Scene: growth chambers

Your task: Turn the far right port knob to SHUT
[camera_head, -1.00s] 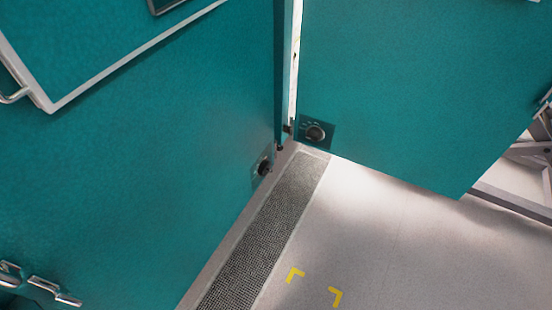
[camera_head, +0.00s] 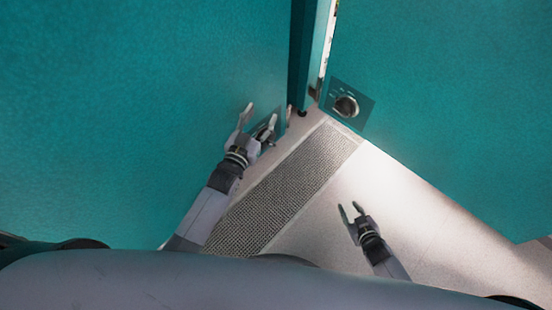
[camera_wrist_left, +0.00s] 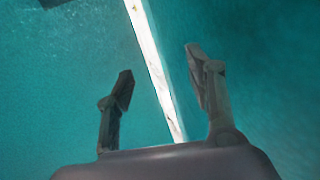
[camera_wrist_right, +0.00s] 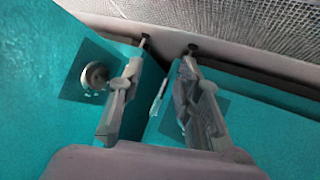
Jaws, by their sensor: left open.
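A round grey knob (camera_head: 346,106) sits on a dark square plate low on the right teal panel. In the right wrist view, a round knob (camera_wrist_right: 95,76) on a plate shows at the left. A second dark plate (camera_wrist_right: 208,108) there is partly covered by a finger. My left gripper (camera_head: 261,112) is open in front of the left panel's lower corner, left of the grey knob; its fingers are also apart in the left wrist view (camera_wrist_left: 159,62). My right gripper (camera_head: 349,208) is open and empty below the knob, apart from it. The knob's pointer setting is too small to read.
The left teal panel (camera_head: 130,110) and right teal panel (camera_head: 450,110) meet near a narrow gap with a white strip (camera_head: 325,35). A grey floor grate (camera_head: 285,190) runs toward me from the corner. Pale floor (camera_head: 440,220) at the right is clear.

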